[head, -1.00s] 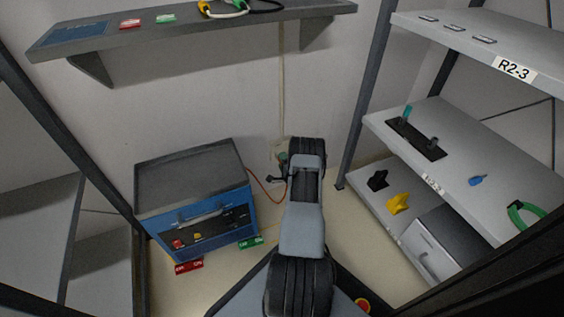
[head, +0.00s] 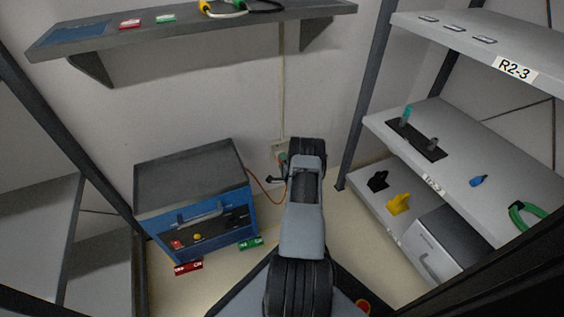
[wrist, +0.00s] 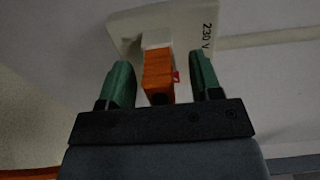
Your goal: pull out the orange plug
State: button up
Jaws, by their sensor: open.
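In the wrist view the orange plug (wrist: 158,76) sits in a white wall socket (wrist: 152,24) marked "230 V". My gripper (wrist: 162,84) is open, with one green finger on each side of the plug. A small gap shows between the plug and each finger. In the head view my arm hides the plug, and part of the socket (head: 277,148) shows beside the arm. An orange cord (head: 262,190) runs from the blue box to behind my arm.
A blue box (head: 218,217) with a grey top stands on the floor at left, with red and green tags before it. A wall shelf (head: 190,30) hangs above. A rack (head: 460,150) with several items stands at right.

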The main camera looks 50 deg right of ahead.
jog(key=shift+r, duration=0.1)
dwell(0.5)
grip_shut()
dwell(0.3)
jog(key=shift+p+v, duration=0.95)
jog(key=shift+v, duration=2.05)
